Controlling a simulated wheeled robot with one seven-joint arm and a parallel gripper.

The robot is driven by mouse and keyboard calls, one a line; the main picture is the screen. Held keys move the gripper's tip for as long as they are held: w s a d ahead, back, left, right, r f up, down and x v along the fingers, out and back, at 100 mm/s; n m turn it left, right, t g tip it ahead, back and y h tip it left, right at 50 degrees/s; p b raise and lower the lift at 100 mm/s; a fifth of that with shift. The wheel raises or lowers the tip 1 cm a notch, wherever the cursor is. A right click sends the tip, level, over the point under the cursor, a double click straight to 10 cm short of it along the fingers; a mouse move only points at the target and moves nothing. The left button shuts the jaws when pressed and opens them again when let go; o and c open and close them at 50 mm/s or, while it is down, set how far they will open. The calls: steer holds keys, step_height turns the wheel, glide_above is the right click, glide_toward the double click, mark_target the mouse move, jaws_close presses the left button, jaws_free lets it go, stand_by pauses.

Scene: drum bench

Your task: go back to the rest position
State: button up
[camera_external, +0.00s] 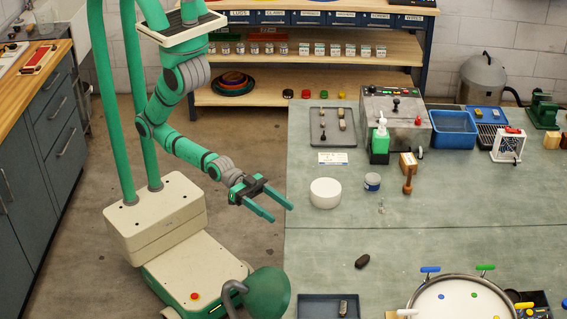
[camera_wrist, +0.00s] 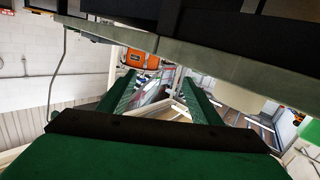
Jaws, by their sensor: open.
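My gripper (camera_external: 281,213) is open and empty in the external view. Its two green fingers point right and slightly down, at the left edge of the bench (camera_external: 300,262). In the wrist view the fingers of my gripper (camera_wrist: 160,85) reach away from the camera with a clear gap between them. Nothing is held. My arm hangs from its column with the elbow bent, and the forearm reaches toward the bench. I cannot tell the exact height of the fingers against the bench top.
A dark lump (camera_external: 362,261), a dark tray (camera_external: 310,306) and a drum (camera_external: 460,298) are nearer the front. The floor (camera_external: 235,145) left of the bench is open.

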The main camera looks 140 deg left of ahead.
steer(key=s+d+m, duration=0.1)
steer(key=s+d, duration=0.1)
steer(key=s, duration=0.6)
steer(key=s+d+m+g+h, duration=0.1)
steer(key=s+d, duration=0.2)
steer(key=s, duration=0.6)
steer(key=shift+s+f+g, duration=0.2)
steer(key=shift+g, duration=0.1)
